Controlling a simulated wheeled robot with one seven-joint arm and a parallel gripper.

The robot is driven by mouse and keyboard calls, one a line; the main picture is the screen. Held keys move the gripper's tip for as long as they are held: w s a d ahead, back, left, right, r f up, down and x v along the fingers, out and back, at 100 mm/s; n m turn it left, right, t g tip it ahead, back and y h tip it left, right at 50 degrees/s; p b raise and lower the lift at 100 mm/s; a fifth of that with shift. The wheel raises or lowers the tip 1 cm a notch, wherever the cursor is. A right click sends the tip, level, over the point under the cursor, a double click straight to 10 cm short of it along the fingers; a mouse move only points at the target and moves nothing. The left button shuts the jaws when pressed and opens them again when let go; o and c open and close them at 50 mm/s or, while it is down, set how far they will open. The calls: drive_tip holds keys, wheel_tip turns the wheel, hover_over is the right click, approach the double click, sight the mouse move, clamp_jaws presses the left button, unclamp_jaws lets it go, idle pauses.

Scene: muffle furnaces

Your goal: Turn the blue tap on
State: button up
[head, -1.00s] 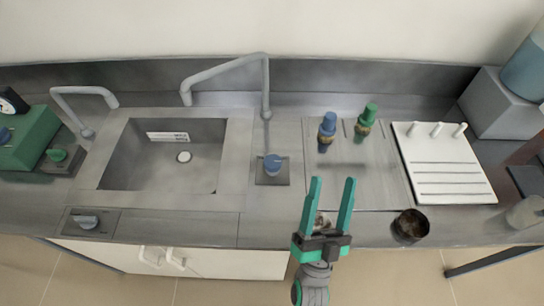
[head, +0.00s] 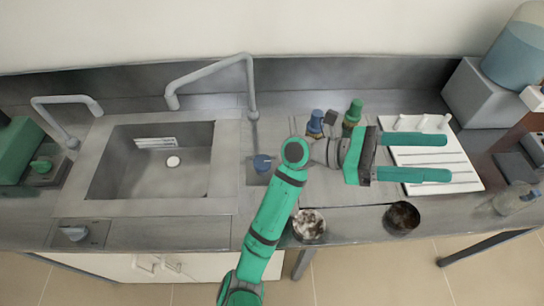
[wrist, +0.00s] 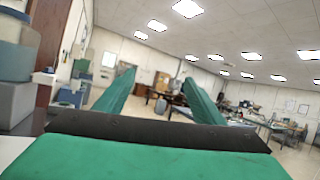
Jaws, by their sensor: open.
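A blue knob (head: 262,163) sits on a small grey plate on the counter, right of the sink. A second blue-topped valve (head: 316,122) stands farther back and right, beside a green-topped valve (head: 354,113); my arm partly hides both bases. My gripper (head: 448,157) is open and empty, its two green fingers pointing right over the white rack, away from both blue parts. In the wrist view the open fingers (wrist: 158,78) frame the room and ceiling, with no tap between them.
The sink (head: 190,185) and a tall bent spout (head: 210,78) are at left. The white rack (head: 430,165) lies under the gripper. Two small bowls (head: 309,225) (head: 402,217) stand near the front edge. A grey box (head: 474,100) and a bottle (head: 515,200) are at right.

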drive_tip(key=w+f+m+t+y, duration=0.2)
drive_tip(key=w+f+m+y, duration=0.15)
drive_tip(key=f+y, duration=0.35)
drive_tip(key=t+y, duration=0.6)
drive_tip(key=y, duration=0.8)
hover_over(262, 161)
wheel_tip(262, 161, down, 10)
drive_tip(key=shift+m, duration=0.25)
wheel_tip(262, 161, down, 10)
drive_tip(key=c, duration=1.1)
drive_tip(key=shift+o, duration=0.2)
